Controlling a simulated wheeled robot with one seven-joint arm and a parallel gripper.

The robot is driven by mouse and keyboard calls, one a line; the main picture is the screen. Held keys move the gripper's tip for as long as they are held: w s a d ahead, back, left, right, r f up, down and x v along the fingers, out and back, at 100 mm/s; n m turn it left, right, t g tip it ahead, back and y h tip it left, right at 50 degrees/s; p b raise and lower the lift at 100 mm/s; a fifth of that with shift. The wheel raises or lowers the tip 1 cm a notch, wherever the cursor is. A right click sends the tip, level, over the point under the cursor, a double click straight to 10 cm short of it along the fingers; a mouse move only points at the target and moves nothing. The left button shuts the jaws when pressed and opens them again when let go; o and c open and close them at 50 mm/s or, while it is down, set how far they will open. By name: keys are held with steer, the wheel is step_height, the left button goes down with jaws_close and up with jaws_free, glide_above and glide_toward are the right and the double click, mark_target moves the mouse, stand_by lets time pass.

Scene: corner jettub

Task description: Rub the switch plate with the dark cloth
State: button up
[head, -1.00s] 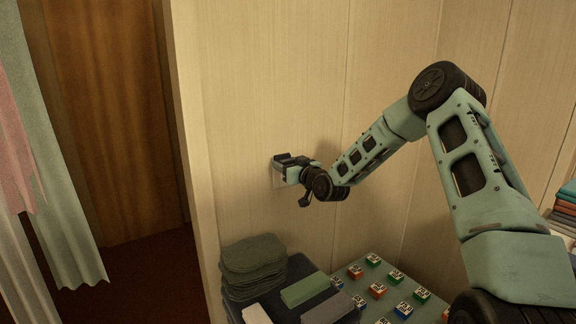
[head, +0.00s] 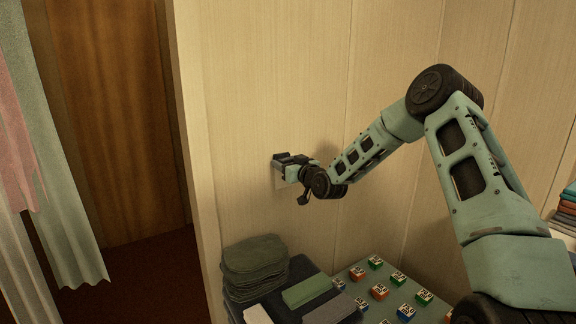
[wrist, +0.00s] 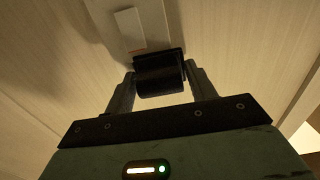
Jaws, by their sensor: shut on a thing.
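My gripper (head: 291,172) is at the wall in the head view, in front of the switch plate. In the wrist view my gripper (wrist: 161,88) has the dark cloth (wrist: 160,70) pinched between its two fingers, as a small dark folded block. The dark cloth (head: 282,157) also shows at the fingertips in the head view. The pale switch plate (head: 279,181) shows partly below the gripper. In the wrist view the switch plate (wrist: 151,18) with its pale rocker lies just beyond the cloth. The cloth is at or very near the plate's face; I cannot tell whether it touches.
Below stands a surface with a stack of dark green folded cloths (head: 254,262), a green block (head: 307,289) and a grey one (head: 333,308). Several coloured cubes lie on a grey-green board (head: 352,282). Curtains (head: 60,200) hang at the left. The wall around the plate is clear.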

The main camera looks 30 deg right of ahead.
steer(key=shift+w, duration=0.2)
steer(key=shift+d+b, duration=0.75)
steer(key=shift+d, duration=1.25)
steer(key=shift+b, duration=0.4)
steer(key=shift+a+b, duration=0.55)
steer(key=shift+a, duration=0.75)
steer(key=shift+a+r, duration=0.1)
steer(key=shift+a, duration=0.7)
steer(key=shift+b, duration=0.3)
steer(key=shift+s+d+b, duration=0.2)
steer(key=shift+s+b, duration=0.35)
steer(key=shift+s, duration=2.4)
